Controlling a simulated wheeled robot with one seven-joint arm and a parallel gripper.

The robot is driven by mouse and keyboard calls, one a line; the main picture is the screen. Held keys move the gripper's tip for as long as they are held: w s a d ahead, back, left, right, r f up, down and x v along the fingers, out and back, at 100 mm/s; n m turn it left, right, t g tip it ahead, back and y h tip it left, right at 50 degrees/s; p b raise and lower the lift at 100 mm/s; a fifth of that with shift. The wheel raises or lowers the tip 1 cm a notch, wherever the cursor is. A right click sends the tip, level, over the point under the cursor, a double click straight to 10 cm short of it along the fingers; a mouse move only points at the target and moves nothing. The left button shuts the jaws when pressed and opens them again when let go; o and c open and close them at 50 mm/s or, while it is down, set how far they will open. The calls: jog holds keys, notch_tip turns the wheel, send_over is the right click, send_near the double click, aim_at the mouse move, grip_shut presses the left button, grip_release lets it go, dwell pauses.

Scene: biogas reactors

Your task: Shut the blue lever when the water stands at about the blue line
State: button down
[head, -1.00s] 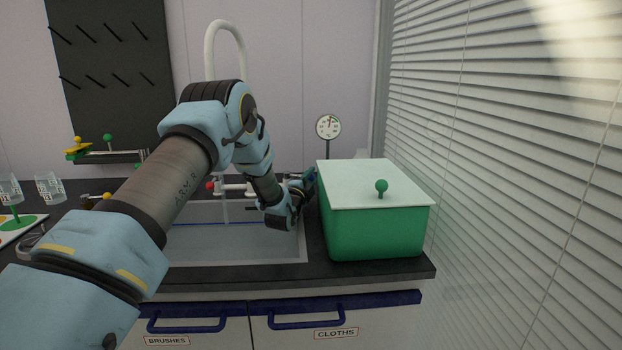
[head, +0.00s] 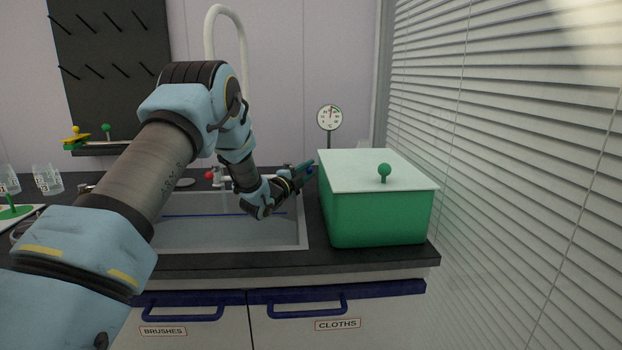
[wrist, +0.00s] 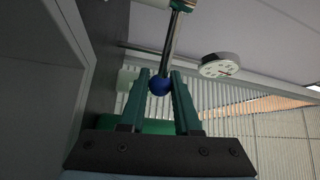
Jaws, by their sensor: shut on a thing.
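The blue lever shows in the wrist view as a metal rod with a blue ball knob (wrist: 160,85) at its end. My gripper (wrist: 160,80) has its two green fingers shut on the knob. In the head view my gripper (head: 308,167) is at the sink's back right, beside the green box, with a bit of the blue knob (head: 309,171) showing. The blue line (head: 188,215) runs along the inside back wall of the sink (head: 303,232), partly hidden by my arm. I cannot tell the water's height against the line; the spout's outlet is hidden.
A green box with a pale lid (head: 385,215) stands close to the right of my gripper. A red knob (head: 209,175) is at the tap on the left. A round dial (head: 329,118) stands behind. Blinds (head: 510,160) close off the right side.

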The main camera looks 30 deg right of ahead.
jog(key=m+g+b, duration=0.1)
jog(key=a+m+g+h+b, duration=0.1)
jog(key=g, duration=0.1)
jog(key=a+m+g+b, duration=0.1)
jog(key=g+b, duration=0.1)
jog(key=shift+s+a+f+h, duration=0.2)
jog(key=shift+s+f+h, duration=0.1)
jog(key=shift+h, duration=0.1)
jog(key=shift+s+a+r+m+g+b, duration=0.1)
jog(key=shift+a+m+g+b, duration=0.3)
jog(key=shift+g, duration=0.4)
jog(key=shift+a+r+m+g+b, duration=0.1)
jog(key=shift+a+m+g+b, duration=0.2)
jog(key=shift+m+g, duration=0.4)
jog(key=shift+s+a+m+g+b, duration=0.1)
jog(key=shift+a+m+g+b, duration=0.2)
jog(key=shift+g, duration=0.6)
jog(key=c, duration=0.6)
grip_release()
jog(key=shift+w+r, duration=0.1)
jog(key=a+f+b, duration=0.1)
jog(key=a, duration=0.9)
jog(key=shift+w+a+f+b, duration=0.15)
jog(key=shift+w+a+b, duration=0.15)
jog(key=shift+w+b, duration=0.1)
